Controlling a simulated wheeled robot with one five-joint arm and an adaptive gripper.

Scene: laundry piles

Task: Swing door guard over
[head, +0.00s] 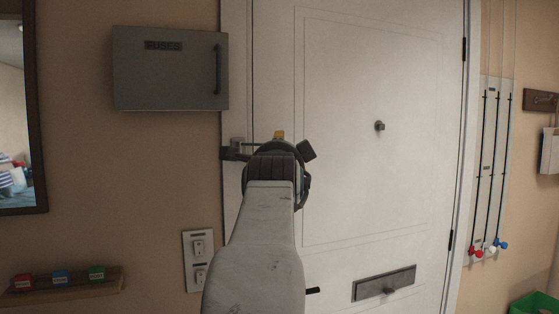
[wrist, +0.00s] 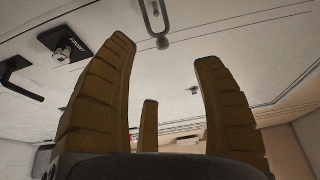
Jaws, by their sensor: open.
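The white door (head: 385,65) is shut in its frame. In the wrist view, the door guard's narrow grey U-shaped bar (wrist: 147,18) enters from the top edge, with a round ball (wrist: 162,43) at its lower end. I cannot tell whether the ball is part of the bar. My gripper (wrist: 166,52) is open and empty; its tan fingers are spread below the bar, apart from it in the picture. In the head view my arm hides most of the gripper and door guard; only a tan fingertip (head: 279,135) shows. A small grey bracket (head: 237,144) sits on the left frame.
A grey fuse box (head: 170,70) hangs left of the door. A switch plate (head: 198,260) and a shelf with coloured blocks (head: 65,287) are lower left. Cords (head: 492,170) hang at right.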

